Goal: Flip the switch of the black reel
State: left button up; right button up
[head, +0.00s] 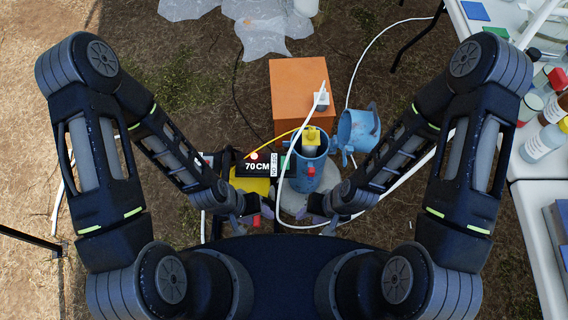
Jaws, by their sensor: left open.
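The black reel (264,157) stands low in front of me, left of a blue pipe. It has a yellow part (250,184) and a black label reading "70 CM". A small red-lit spot shows at its top left. Its switch cannot be made out clearly. My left gripper (253,215) is open at the near side of the reel, close to a small red part (257,220). I cannot tell whether it touches the reel. My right gripper (320,214) appears open and empty, near a pale round base beside the blue pipe.
The blue pipe (309,172) holds a yellow piece, with a yellow cable running to the reel. White hose loops around the pipe. A white table (523,166) with bottles lines the right.

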aim_at(283, 158)
jog(key=k+j, duration=0.1)
jog(key=j+u, duration=0.1)
jog(key=j, duration=0.95)
jog(key=i+j, duration=0.1)
jog(key=j, duration=0.15)
jog(key=j+u, duration=0.1)
jog(key=j, duration=0.2)
jog(key=i, duration=0.05)
